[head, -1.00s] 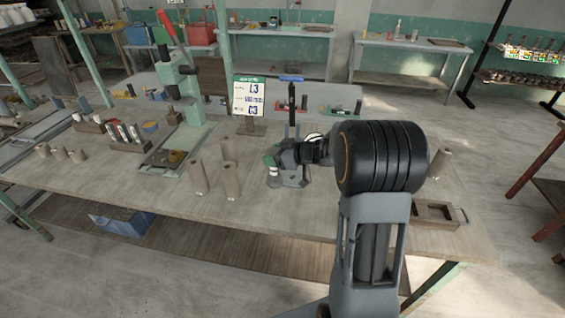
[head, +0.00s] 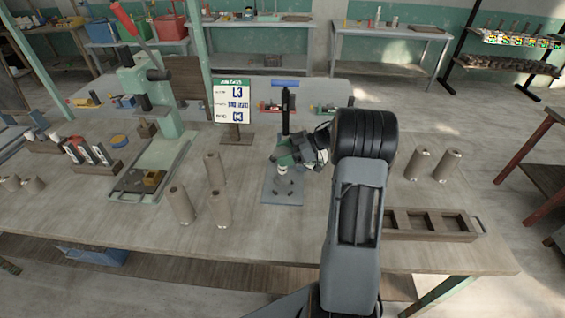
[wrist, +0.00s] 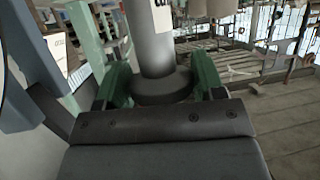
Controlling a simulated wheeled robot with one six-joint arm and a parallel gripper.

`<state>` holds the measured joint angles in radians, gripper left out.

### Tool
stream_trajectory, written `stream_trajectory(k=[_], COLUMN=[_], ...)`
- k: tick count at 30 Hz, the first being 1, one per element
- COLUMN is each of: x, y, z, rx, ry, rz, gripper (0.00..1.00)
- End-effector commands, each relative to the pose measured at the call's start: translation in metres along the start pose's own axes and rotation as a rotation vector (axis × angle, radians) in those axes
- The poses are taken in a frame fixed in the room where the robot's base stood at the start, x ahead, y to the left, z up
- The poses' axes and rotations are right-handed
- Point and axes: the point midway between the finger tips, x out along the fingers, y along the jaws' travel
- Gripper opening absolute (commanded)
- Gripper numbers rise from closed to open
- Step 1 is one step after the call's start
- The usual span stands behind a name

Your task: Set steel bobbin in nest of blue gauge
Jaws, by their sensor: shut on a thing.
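The blue gauge (head: 285,83) stands on the bench in the head view, with a blue bar on top, a dark upright column and a flat grey-blue base plate. Small pegs show on the plate below my gripper (head: 284,159). My gripper is shut on the steel bobbin (head: 282,171), a small pale cylinder in the head view, over the plate in front of the column. In the wrist view the bobbin (wrist: 152,40) is a grey upright cylinder with a wide dark flange between the green fingers. Whether its lower end touches the pegs cannot be told.
Several brown cylinders stand left of the gauge (head: 220,208) and two at the right (head: 419,164). A sign (head: 231,101) and a green lever press (head: 150,100) stand further left. A wooden tray with compartments (head: 430,239) lies at the front right.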

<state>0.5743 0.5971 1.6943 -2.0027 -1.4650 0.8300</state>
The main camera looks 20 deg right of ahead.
Motion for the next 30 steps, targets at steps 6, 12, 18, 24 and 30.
stream_trajectory(k=[6, 12, 18, 24, 30], x=[0.01, 0.017, 0.017, 0.018, 0.018], y=[0.0, -0.001, -0.001, -0.001, -0.001], z=[0.019, 0.032, 0.032, 0.035, 0.035], rx=[0.002, -0.003, -0.003, -0.002, -0.002], ry=[0.002, 0.001, 0.001, 0.0, 0.0], rz=[-0.003, -0.004, -0.003, -0.004, -0.004], gripper=[0.1, 0.1, 0.1, 0.68, 0.88])
